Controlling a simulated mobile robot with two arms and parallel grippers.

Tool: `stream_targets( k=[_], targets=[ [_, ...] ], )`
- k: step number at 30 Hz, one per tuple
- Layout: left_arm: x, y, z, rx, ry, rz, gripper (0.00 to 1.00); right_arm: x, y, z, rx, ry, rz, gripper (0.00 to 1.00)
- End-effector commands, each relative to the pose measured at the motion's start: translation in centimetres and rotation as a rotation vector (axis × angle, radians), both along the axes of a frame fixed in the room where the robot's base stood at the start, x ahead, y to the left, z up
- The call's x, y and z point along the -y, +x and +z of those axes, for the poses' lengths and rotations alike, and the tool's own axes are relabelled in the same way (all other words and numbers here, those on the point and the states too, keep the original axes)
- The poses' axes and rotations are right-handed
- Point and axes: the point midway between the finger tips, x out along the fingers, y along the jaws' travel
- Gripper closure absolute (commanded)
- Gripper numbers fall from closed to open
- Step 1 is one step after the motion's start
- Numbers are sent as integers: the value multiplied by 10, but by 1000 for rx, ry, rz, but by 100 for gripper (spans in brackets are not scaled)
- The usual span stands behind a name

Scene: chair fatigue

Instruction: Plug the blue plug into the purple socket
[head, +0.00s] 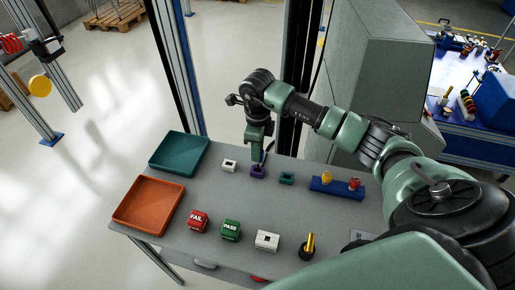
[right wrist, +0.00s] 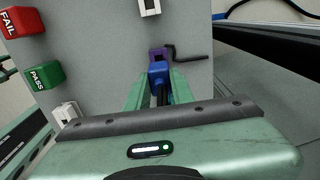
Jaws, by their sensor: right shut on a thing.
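The purple socket (head: 257,173) sits on the grey table in the head view, right below my right gripper (head: 259,160). In the right wrist view the purple socket (right wrist: 156,53) lies just beyond the fingertips, partly covered by the blue plug (right wrist: 158,73). My right gripper (right wrist: 158,88) is shut on the blue plug, with its green fingers on both sides of it. The plug's front end overlaps the socket in the picture; I cannot tell whether it is inside or only at the opening. My left gripper is not in view.
A white socket (head: 230,165) and a teal socket (head: 287,178) flank the purple one. A blue block (head: 338,187) with knobs stands to the right. FAIL (head: 199,222) and PASS (head: 231,230) cubes stand in front. Teal (head: 180,153) and orange (head: 148,205) trays lie left.

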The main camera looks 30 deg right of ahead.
Motion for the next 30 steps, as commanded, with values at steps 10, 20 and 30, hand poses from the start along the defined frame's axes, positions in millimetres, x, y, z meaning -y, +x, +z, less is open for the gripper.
stream_targets(
  k=[10, 20, 30],
  targets=[
    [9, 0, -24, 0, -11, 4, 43, 0, 0, -29, 1, 1, -1, 100],
    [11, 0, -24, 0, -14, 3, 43, 0, 0, -29, 1, 1, 0, 100],
    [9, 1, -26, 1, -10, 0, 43, 0, 0, -30, 1, 0, 0, 100]
  ],
)
